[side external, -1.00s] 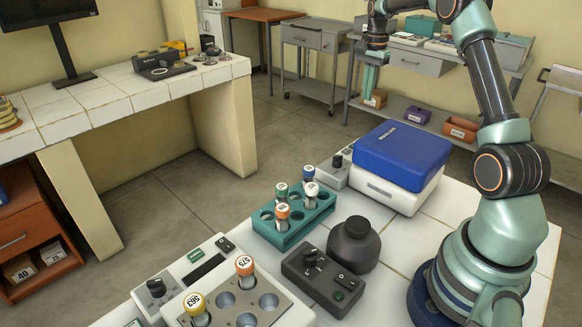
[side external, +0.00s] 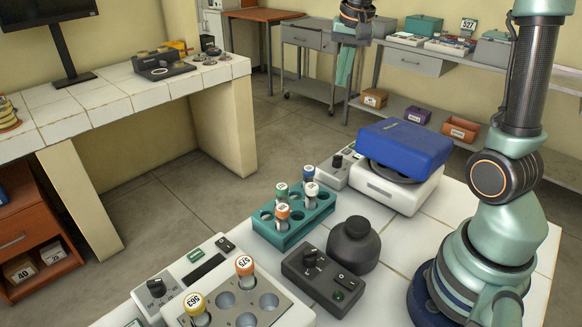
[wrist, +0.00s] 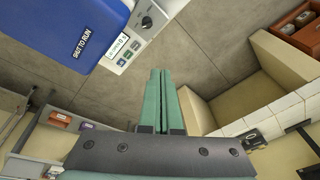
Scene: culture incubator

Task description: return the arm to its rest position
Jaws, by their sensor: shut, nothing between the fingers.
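My gripper (side external: 345,68) hangs in the air near the top of the side external view, fingers pointing down. It is above and behind the blue-lidded machine, with the floor and grey carts behind it in the picture. In the wrist view my gripper (wrist: 160,75) has its two green fingers together with nothing between them. My arm rises from its base at the right of the white-tiled bench, its upper part cut off by the frame.
The machine's blue lid (side external: 405,142) stands partly raised above its white body (side external: 395,187), with a dark interior showing. A teal tube rack (side external: 292,222), black bottle (side external: 353,245), control box (side external: 323,276) and heater block (side external: 225,298) stand on the bench.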

